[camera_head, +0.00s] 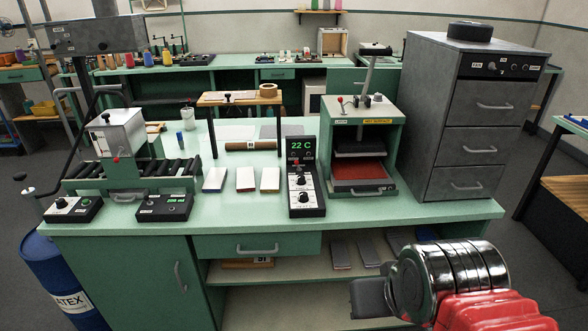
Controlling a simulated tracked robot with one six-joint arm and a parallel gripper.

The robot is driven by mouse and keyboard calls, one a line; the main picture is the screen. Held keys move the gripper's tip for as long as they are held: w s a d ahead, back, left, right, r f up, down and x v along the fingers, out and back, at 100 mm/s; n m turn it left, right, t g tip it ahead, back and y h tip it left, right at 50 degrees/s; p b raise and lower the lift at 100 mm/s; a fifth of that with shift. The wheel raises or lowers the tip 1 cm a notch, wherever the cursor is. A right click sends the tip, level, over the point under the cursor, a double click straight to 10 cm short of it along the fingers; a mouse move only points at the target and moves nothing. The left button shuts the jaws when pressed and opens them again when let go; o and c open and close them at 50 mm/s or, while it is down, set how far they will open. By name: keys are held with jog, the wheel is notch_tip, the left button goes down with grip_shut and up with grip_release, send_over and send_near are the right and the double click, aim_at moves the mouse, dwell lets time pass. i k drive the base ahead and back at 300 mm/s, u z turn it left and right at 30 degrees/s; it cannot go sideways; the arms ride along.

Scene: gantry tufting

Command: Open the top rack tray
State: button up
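A grey metal cabinet (430,120) with three stacked drawer-like trays stands at the right end of the green bench. Its top tray (480,118) has a bar handle (494,106) and looks closed, flush with the front. The middle tray (470,158) and bottom tray (455,194) also look closed. My gripper (368,298) seems to be the dark grey block at the lower right, in front of the bench's lower shelf. It is below and left of the cabinet, apart from it. Its fingers cannot be made out.
The green bench (400,212) holds a small press (370,130) just left of the cabinet and a controller reading 22 C (305,180). A black round object (470,31) sits on the cabinet.

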aim_at(473, 102)
jog(key=k, duration=1.35)
jog(key=z, duration=0.4)
jog(key=i, duration=1.9)
jog(key=u, duration=0.75)
